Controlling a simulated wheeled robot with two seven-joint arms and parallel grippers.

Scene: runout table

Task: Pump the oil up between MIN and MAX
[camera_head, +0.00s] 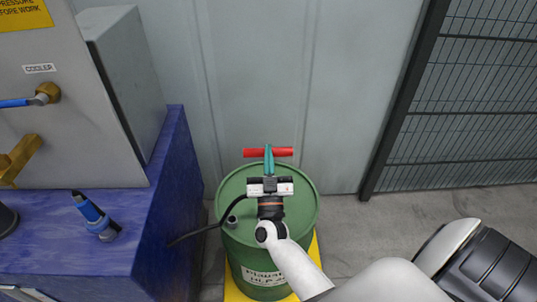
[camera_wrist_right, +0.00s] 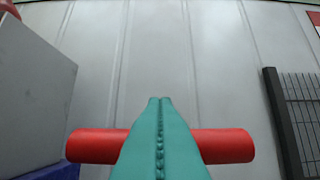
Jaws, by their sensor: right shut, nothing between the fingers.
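The red T-shaped pump handle (camera_head: 283,152) stands over the green oil drum (camera_head: 238,243). In the right wrist view the red handle (camera_wrist_right: 226,146) runs crosswise, with an end showing on each side of my fingers. My right gripper (camera_head: 268,151) has teal fingers, shut together with nothing between them. They overlap the middle of the handle; whether they touch it I cannot tell. The gripper body hides the pump's lower part. In the wrist view the closed fingers (camera_wrist_right: 159,108) point ahead. No MIN or MAX marks show. My left gripper is not in view.
A black hose (camera_head: 196,234) runs from the drum to the blue bench (camera_head: 150,240) at left. A blue-and-black tool or fitting (camera_head: 95,215) is on the bench. A grey cabinet labelled COOLER (camera_head: 75,120) stands behind it. A mesh fence (camera_head: 460,110) is at right, with bare floor before it.

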